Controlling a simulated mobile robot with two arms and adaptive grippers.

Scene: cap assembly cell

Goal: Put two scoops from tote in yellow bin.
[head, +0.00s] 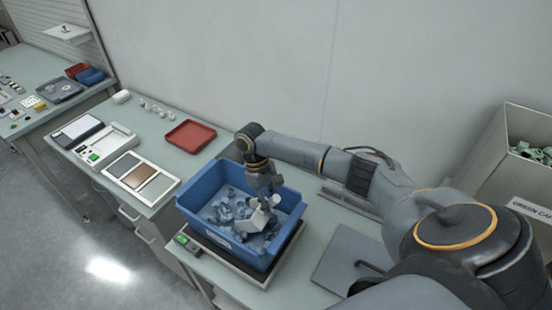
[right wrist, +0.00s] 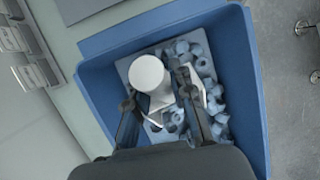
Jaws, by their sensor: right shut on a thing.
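A blue tote (head: 285,237) holds many loose blue-grey caps (head: 232,207), and it also fills much of the right wrist view (right wrist: 94,95). My right gripper (head: 264,188) reaches down into the tote and is shut on a white scoop (head: 258,217). In the right wrist view, the scoop's round white end (right wrist: 150,73) shows between the fingers of the gripper (right wrist: 158,98). The scoop's lower part is among the caps; whether it holds any I cannot tell. No yellow bin shows in either view. My left gripper is not in view.
The tote stands on a scale (head: 190,241) on the bench. A red tray (head: 190,135) lies behind it, with a panel of coloured plates (head: 143,181) to the left. A grey box of green caps (head: 529,180) stands at the far right. A flat grey plate (head: 337,262) lies right of the tote.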

